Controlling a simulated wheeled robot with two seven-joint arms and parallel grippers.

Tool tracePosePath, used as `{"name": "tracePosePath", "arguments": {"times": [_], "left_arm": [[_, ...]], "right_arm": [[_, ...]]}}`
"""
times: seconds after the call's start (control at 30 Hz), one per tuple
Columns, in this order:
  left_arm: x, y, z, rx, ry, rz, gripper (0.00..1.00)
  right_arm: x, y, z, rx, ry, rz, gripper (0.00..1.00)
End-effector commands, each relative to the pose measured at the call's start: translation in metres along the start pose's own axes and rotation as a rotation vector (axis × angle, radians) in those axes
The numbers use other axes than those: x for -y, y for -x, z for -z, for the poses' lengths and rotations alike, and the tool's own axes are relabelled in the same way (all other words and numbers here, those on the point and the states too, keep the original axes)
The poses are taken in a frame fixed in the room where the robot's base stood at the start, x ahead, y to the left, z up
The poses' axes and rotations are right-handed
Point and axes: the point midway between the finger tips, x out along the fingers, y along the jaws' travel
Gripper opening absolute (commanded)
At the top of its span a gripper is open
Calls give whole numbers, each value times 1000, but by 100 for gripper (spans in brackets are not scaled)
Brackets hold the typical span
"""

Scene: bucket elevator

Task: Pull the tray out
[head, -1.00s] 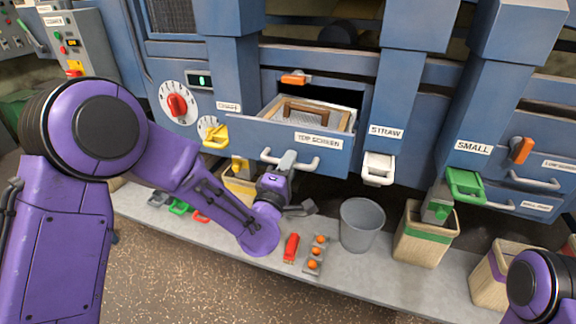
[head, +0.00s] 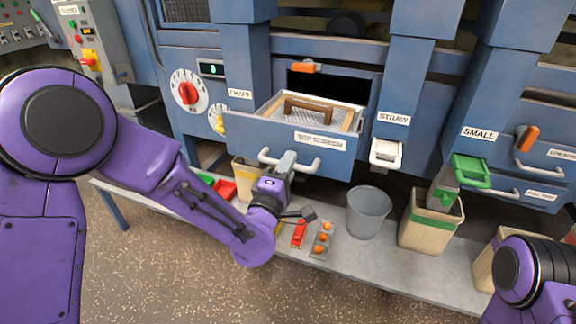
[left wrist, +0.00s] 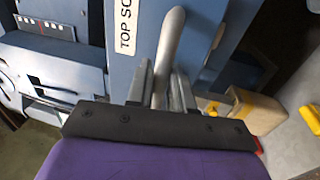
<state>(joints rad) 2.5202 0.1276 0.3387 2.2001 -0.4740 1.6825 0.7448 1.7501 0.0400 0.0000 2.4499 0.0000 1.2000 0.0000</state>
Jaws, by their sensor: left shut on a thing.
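The tray is a blue drawer (head: 250,133) labelled "TOP SCREEN", in the middle of the head view. It stands partly out of the blue machine, and a framed mesh screen (head: 330,116) with a brown handle (head: 308,108) lies inside it. My left gripper (head: 285,163) is shut on the drawer's grey bar handle (head: 308,168). In the left wrist view the gripper's fingers (left wrist: 160,85) sit on both sides of the handle bar (left wrist: 172,40). My right arm (head: 530,280) shows at the lower right, but its gripper is out of view.
A grey shelf (head: 345,256) runs below the machine with a grey bucket (head: 368,212), a bin (head: 430,225), a red item (head: 299,233) and a block with orange balls (head: 322,240). An orange latch (head: 306,68) is above the drawer opening. The speckled floor in front is clear.

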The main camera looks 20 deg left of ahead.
Motion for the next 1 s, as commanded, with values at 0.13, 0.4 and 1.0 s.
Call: {"name": "tracePosePath", "arguments": {"times": [0.13, 0.4, 1.0], "left_arm": [[0, 0, 0, -1, 1, -1, 38], [1, 4, 0, -1, 0, 0, 38], [-5, 101, 0, 0, -4, 1, 38]], "right_arm": [[0, 0, 0, 0, 0, 0, 43], [0, -2, -1, 0, 0, 0, 43], [-2, 28, 12, 0, 0, 0, 43]]}}
